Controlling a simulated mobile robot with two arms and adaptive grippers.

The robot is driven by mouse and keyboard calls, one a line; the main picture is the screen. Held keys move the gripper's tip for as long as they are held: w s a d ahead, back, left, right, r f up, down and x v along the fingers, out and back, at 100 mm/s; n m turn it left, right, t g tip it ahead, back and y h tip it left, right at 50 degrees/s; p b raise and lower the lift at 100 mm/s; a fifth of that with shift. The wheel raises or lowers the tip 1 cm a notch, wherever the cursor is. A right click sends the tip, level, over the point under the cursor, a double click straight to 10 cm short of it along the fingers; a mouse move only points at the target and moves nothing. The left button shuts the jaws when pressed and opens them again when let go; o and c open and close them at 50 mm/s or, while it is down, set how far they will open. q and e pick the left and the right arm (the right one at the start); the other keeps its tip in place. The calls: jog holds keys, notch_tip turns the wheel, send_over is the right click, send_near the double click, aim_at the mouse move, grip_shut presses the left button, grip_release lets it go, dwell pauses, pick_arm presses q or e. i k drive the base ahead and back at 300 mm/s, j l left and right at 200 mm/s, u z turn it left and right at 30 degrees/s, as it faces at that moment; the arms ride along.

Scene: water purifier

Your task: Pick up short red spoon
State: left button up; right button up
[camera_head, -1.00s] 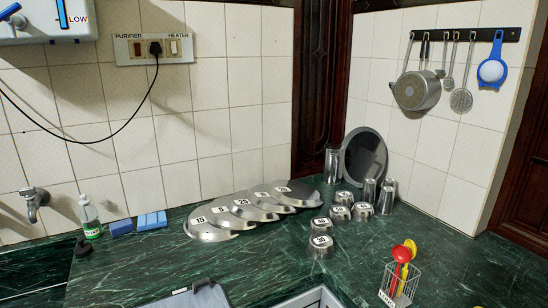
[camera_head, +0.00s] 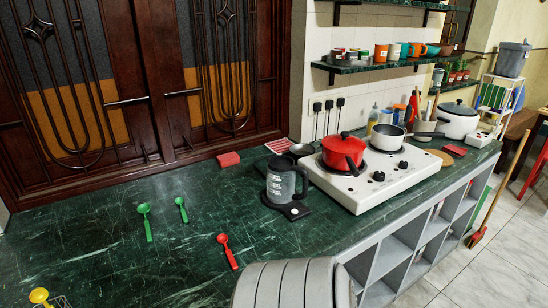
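A short red spoon (camera_head: 227,251) lies on the dark green marble counter (camera_head: 100,265), with its round bowl toward the back and its handle toward the front. Two green spoons lie behind it to the left: a longer one (camera_head: 146,222) and a shorter one (camera_head: 181,209). Nothing covers the red spoon. Neither of my grippers is in view.
A yellow spoon head (camera_head: 40,297) shows at the bottom left corner above a wire holder. A grey kettle (camera_head: 283,182) stands right of the spoons, beside a white stove (camera_head: 360,185) with a red pot (camera_head: 343,150). Counter around the spoons is clear.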

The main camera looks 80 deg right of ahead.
aim_at(221, 239)
jog(key=z, duration=2.2)
